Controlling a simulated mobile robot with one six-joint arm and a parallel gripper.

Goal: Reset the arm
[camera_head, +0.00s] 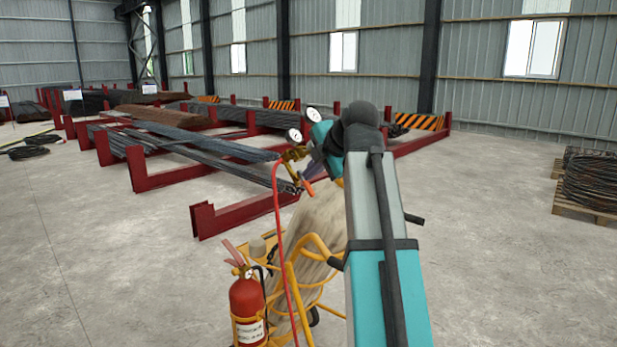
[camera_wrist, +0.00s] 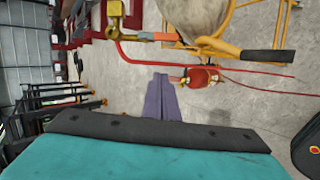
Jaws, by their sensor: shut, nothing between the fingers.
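My gripper (camera_wrist: 160,78) shows in the wrist view as two purple fingers closed together, with nothing between them. My teal and grey arm reaches forward in the head view, its wrist beside the pressure gauges (camera_head: 313,114) and the brass regulator (camera_head: 295,153). The gripper is mostly hidden there behind these parts. In the wrist view, the fingertips appear close to a red fire extinguisher (camera_wrist: 204,77); I cannot tell the gap in depth.
A yellow cart (camera_head: 288,290) carries a pale gas cylinder (camera_head: 318,225), a red hose (camera_head: 277,215) and the extinguisher, close by my arm. Red racks (camera_head: 165,180) hold steel bars behind. Wire coils (camera_head: 592,180) lie on pallets at right.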

